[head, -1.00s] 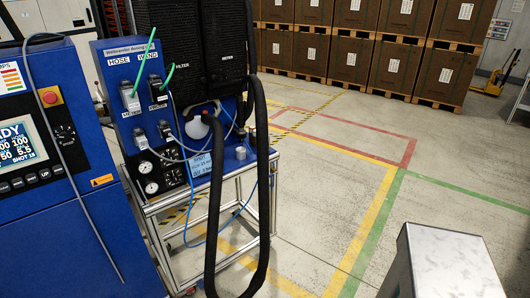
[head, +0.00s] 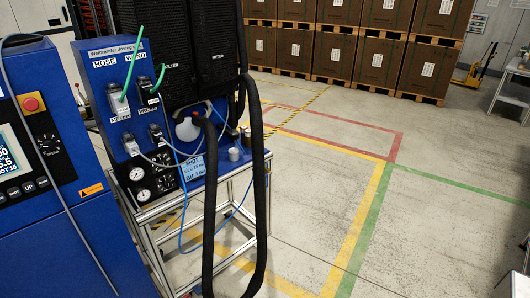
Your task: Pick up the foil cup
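A small silvery cup (head: 234,154), which looks like the foil cup, stands on the blue ledge of the drum pump rig (head: 180,205) in the head view. It is near the ledge's right end. A black hose (head: 258,180) hangs in a long loop close to its right. A white rounded bottle or bulb (head: 187,130) sits to its left, partly behind another part of the hose. The cup is too small to tell what is in it. My gripper does not show in this view.
A blue control cabinet (head: 70,220) stands at the left. Brown boxes on pallets (head: 345,55) line the back. A grey table (head: 512,92) is at the right edge. A grey metal corner (head: 512,285) shows at bottom right. Open marked floor (head: 440,225) lies right of the rig.

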